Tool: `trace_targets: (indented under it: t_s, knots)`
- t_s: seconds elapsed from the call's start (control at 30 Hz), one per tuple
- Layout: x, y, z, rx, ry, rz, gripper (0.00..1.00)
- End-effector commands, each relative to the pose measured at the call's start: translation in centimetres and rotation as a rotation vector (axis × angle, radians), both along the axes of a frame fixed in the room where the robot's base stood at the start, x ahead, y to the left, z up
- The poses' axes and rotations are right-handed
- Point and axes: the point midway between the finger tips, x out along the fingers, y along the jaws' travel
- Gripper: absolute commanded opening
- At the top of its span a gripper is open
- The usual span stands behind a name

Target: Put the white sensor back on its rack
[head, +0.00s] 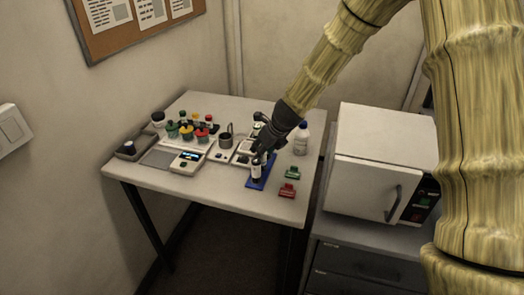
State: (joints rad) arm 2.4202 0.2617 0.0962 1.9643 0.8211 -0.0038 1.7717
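A small white cylinder with dark parts (256,173), which looks like the white sensor, is upright at the blue rack (262,183) near the table's front right. I cannot tell whether it touches the rack or is just above it. My gripper (260,157) points down right over the cylinder, and its dark fingers cover the cylinder's top. The view is too small to show whether the fingers are closed on it.
The table (228,196) also holds a grey tray (134,147), a balance (186,158), several colour-capped jars (186,131), a metal cup (225,139), a white bottle (301,140), and green (292,172) and red (287,190) clips. A white oven (376,170) stands right. The table's front strip is clear.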

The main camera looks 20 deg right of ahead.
Motion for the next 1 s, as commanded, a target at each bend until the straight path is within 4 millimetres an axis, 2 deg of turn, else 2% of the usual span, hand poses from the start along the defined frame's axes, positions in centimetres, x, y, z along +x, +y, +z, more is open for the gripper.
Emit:
trace_targets:
  t_s: [0.7,1.0]
  knots:
    - [-4.1,-1.7,7.8,-0.002,-0.002,0.0,0.36]
    - [-4.8,-2.0,9.1,0.0,-0.001,-0.001,0.36]
